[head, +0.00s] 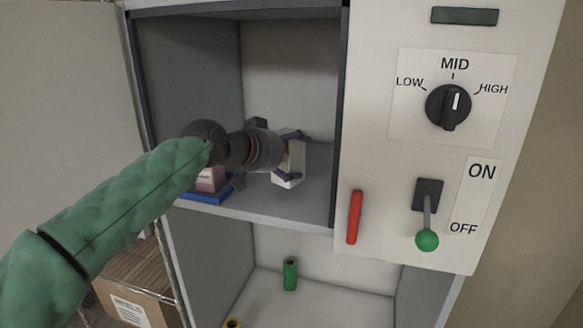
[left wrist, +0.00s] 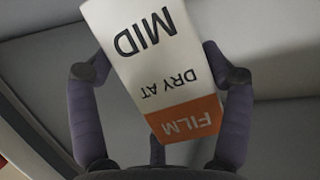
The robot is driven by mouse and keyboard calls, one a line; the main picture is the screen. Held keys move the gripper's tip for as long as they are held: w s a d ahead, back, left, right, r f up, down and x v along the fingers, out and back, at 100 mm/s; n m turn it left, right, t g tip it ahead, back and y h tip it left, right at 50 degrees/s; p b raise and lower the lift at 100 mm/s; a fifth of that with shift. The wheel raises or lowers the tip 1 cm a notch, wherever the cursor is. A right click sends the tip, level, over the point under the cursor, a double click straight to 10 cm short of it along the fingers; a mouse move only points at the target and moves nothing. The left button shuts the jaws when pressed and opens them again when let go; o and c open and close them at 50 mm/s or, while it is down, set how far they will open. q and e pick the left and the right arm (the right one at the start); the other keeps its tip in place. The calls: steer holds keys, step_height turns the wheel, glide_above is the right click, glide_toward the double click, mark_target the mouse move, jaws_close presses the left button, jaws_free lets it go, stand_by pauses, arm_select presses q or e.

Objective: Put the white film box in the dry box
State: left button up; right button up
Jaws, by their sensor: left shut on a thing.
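The white film box (head: 289,164) is in the upper compartment of the dry box (head: 300,217), at its right side. In the left wrist view the film box (left wrist: 158,52) is white with an orange band and the words FILM, DRY AT, MID. My left gripper (head: 286,156) reaches into the compartment, with a finger on each side of the box, shut on it. In the left wrist view the gripper (left wrist: 158,85) holds the box, which looks tilted there. In the head view its bottom is close to the shelf; I cannot tell if it touches. My right gripper is not in view.
A pink item (head: 210,179) sits on a blue tray (head: 205,196) at the shelf's left. A green spool (head: 290,273) stands in the lower compartment. The right panel has a dial (head: 449,106) near MID, a red handle (head: 355,217) and a green-knobbed lever (head: 427,239). A carton (head: 138,290) stands lower left.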

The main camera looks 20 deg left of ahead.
mark_target(283, 167)
arm_select(q)
step_height(283, 167, down, 3)
stand_by(0.3)
steer(key=shift+f, duration=0.15)
steer(key=o, duration=1.4)
steer(key=shift+c, duration=0.2)
steer(key=b+v, duration=0.2)
steer(key=v, duration=0.9)
